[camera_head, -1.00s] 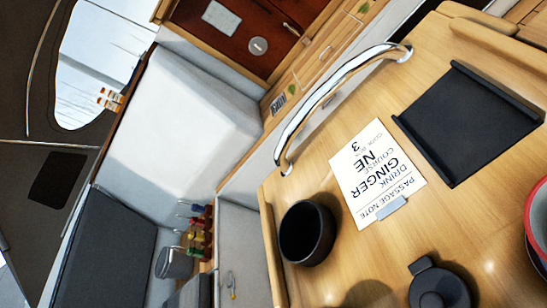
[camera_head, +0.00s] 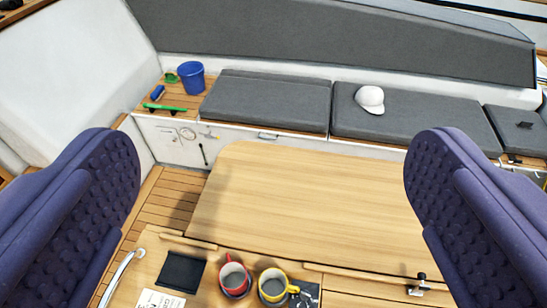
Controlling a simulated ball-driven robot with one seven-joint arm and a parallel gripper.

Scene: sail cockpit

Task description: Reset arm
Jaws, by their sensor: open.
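My gripper (camera_head: 270,215) shows as two dark purple, studded fingers at the left and right edges of the view. The fingers are wide apart with nothing between them. They hang above the wooden cockpit table (camera_head: 310,195), and I see no contact with anything.
A red mug (camera_head: 234,279), a yellow mug (camera_head: 272,287), a black tray (camera_head: 181,271) and a paper note (camera_head: 160,300) are on the table's near part. A blue bucket (camera_head: 191,78) and a white cap (camera_head: 370,99) are on the far bench. The table's far leaf is clear.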

